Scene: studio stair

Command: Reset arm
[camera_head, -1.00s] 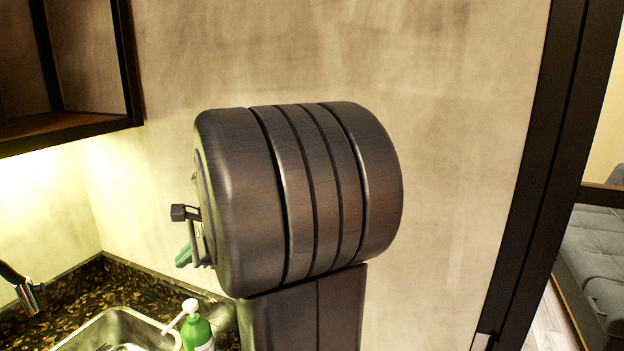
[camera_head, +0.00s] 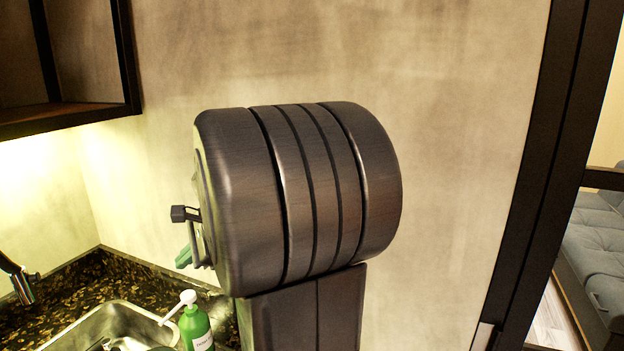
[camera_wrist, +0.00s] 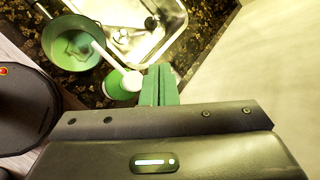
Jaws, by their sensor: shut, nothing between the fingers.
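My gripper (camera_wrist: 160,84) shows in the wrist view as two green fingers pressed together, with nothing between them. In the head view my own dark arm fills the middle, and only a bit of the green fingers (camera_head: 184,257) shows past its left side. In the wrist view the fingers point toward the sink and lie near the green soap bottle, but I cannot tell the gap between them.
A green pump bottle (camera_head: 196,326) stands beside a metal sink (camera_head: 124,318) on a dark speckled counter (camera_head: 75,285). A shelf (camera_head: 70,112) hangs upper left. A dark door frame (camera_head: 545,170) and grey sofa (camera_head: 597,250) are right.

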